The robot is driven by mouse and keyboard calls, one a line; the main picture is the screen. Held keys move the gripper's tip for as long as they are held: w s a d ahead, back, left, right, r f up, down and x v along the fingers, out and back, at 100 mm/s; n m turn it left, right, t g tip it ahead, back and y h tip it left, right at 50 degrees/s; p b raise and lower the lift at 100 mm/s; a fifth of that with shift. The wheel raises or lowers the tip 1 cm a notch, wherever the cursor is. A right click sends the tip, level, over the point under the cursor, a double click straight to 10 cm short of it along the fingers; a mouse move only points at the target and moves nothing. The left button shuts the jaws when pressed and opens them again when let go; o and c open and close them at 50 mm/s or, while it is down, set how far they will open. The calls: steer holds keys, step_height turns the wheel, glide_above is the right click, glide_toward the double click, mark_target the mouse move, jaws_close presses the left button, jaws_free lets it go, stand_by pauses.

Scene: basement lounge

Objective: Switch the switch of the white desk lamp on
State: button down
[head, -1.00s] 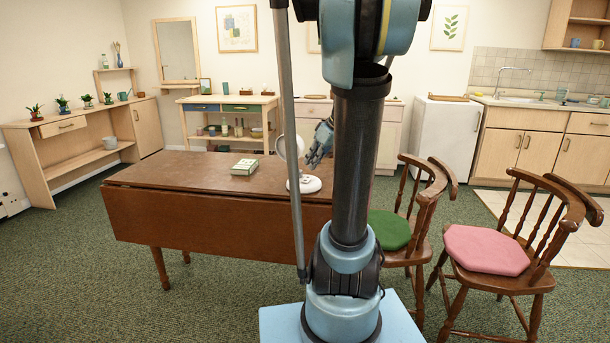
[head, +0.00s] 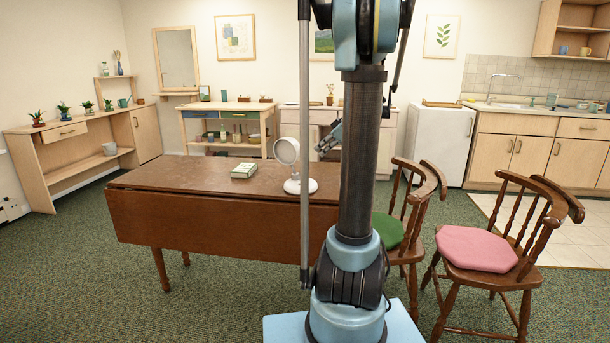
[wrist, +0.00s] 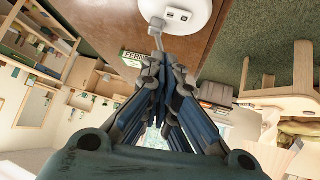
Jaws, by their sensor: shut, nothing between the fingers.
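The white desk lamp (head: 287,151) stands upright on the brown table, with a round head and a round base (head: 300,186). Whether it is lit I cannot tell. In the wrist view its white base (wrist: 202,12) is at the top, with small square details (wrist: 177,15) on it, which look like the switch area. My gripper (head: 322,146) is to the right of the lamp head in the head view, partly behind my arm. In the wrist view my gripper (wrist: 158,48) is shut and empty, its tips just below the lamp base in the picture. Contact with the lamp is not visible.
A green and white book (head: 244,169) lies on the table (head: 180,177) left of the lamp. Chairs with a green cushion (head: 388,230) and a pink cushion (head: 476,249) stand to the right. The left part of the tabletop is clear.

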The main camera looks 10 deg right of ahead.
steer(key=shift+a, duration=0.25)
glide_above(306, 180)
step_height(306, 180, down, 7)
steer(key=shift+s+r, duration=0.15)
steer(key=f, duration=0.3)
steer(key=shift+w, duration=0.25)
steer(key=shift+f, duration=0.65)
steer(key=shift+d, duration=0.15)
